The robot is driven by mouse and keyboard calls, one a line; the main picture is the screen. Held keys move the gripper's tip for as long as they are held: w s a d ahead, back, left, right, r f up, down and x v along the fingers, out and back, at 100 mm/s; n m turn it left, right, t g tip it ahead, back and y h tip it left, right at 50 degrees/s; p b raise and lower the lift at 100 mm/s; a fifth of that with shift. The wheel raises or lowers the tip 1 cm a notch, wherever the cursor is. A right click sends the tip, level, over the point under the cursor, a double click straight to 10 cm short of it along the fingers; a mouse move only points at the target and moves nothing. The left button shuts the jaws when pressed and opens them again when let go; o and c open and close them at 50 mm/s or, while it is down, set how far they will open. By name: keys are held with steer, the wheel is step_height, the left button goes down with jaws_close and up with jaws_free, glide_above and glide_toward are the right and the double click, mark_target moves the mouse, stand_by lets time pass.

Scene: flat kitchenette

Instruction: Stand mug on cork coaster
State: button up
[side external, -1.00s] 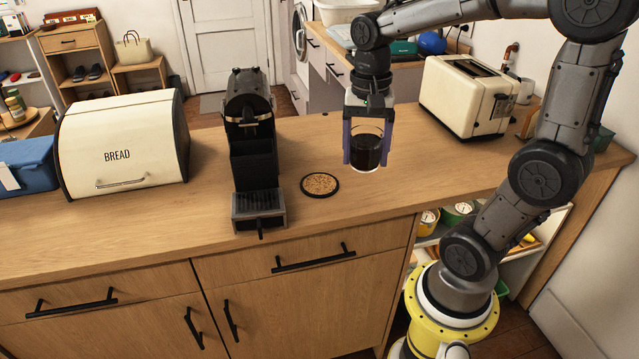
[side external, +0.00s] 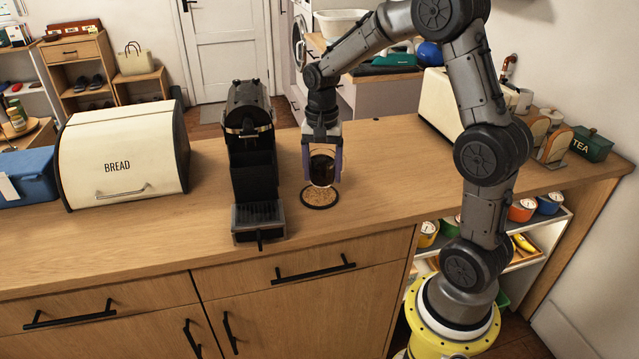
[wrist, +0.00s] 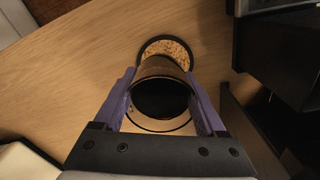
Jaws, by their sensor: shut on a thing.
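The mug (side external: 322,172) is clear glass with dark liquid in it. My gripper (side external: 322,170) is shut on it, with a purple finger on each side, and holds it upright. The cork coaster (side external: 320,202) is round with a black rim and lies on the counter right below the mug in the side view. In the wrist view the mug (wrist: 160,98) covers the near part of the coaster (wrist: 166,46), whose far part shows beyond it. The mug looks a little above the coaster; I cannot tell the exact gap.
A black coffee machine (side external: 250,150) stands just left of the coaster. A cream bread bin (side external: 122,155) and a blue box (side external: 28,178) are farther left. A cream toaster (side external: 438,103) stands behind my arm at the right. The counter right of the coaster is clear.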

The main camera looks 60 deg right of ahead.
mark_target(319, 195)
steer(key=shift+w+d+f, duration=0.1)
steer(key=shift+w+f, duration=0.25)
steer(key=shift+w+d+f, duration=0.1)
steer(key=shift+w+f, duration=0.1)
steer(key=shift+f, duration=1.6)
steer(key=shift+f, duration=0.1)
steer(key=o, duration=1.6)
